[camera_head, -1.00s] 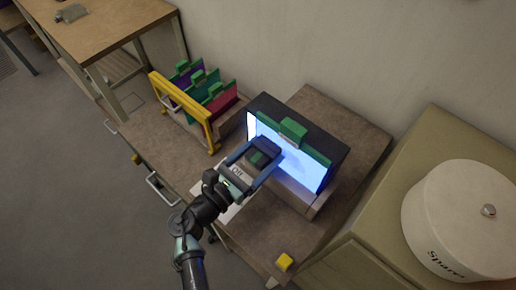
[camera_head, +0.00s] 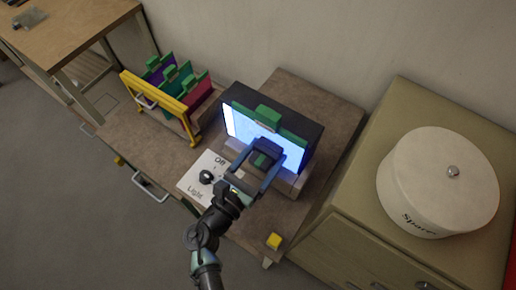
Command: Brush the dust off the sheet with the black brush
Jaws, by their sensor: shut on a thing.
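The lit sheet (camera_head: 240,124) stands upright in a dark light box (camera_head: 300,128) on the bench and glows white-blue. A green bar with a raised tab (camera_head: 268,115) runs along its top edge. My gripper (camera_head: 264,163) is in front of the sheet, shut on a dark block, the black brush (camera_head: 268,147). The brush covers the lower middle of the sheet in this view. I cannot tell whether its bristles touch the sheet. Any dust on the sheet is too small to make out.
A yellow rack (camera_head: 160,106) holds several coloured panels with green tabs to the left. A white light-switch plate (camera_head: 199,185) with a black knob lies in front. A large white lidded drum (camera_head: 437,183) stands on the right cabinet.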

